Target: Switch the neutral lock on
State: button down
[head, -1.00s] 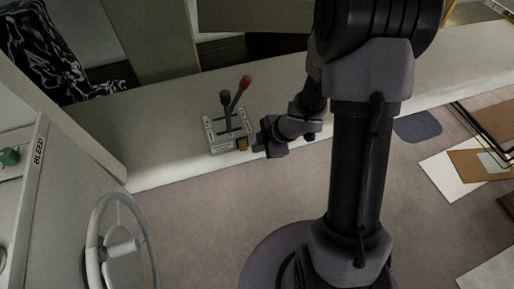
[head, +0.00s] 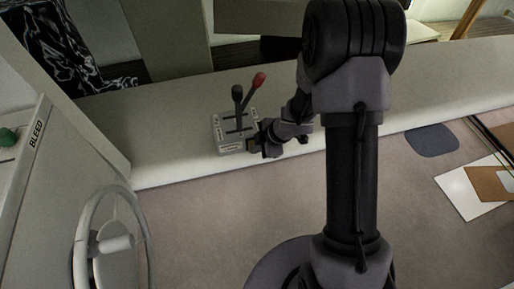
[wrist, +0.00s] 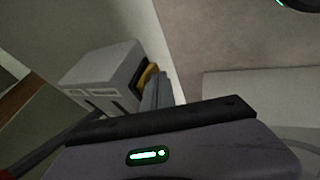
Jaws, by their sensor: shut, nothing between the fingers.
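The control box (head: 231,146) is pale grey, with a black-knobbed lever and a red-knobbed lever (head: 258,80) standing up from its slotted top. A yellow part, which looks like the neutral lock, is on the box's side; it shows in the wrist view (wrist: 148,76) beside my fingers. My gripper (head: 255,146) is shut and empty at the right front corner of the box, right up against the yellow part. I cannot tell whether they touch. In the head view my gripper hides most of the yellow part, and its position cannot be read.
The box stands on a long pale ledge (head: 170,150). A grey steering wheel (head: 82,240) is at the lower left, by a panel marked BLEED with a green knob (head: 8,137). Flat sheets (head: 470,190) lie at the right. The floor in front of the ledge is clear.

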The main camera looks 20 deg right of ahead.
jog(key=shift+w+f, duration=0.1)
jog(key=shift+f, duration=0.05)
jog(key=shift+r+p, duration=0.85)
jog(key=shift+p, duration=0.15)
jog(key=shift+a, duration=0.1)
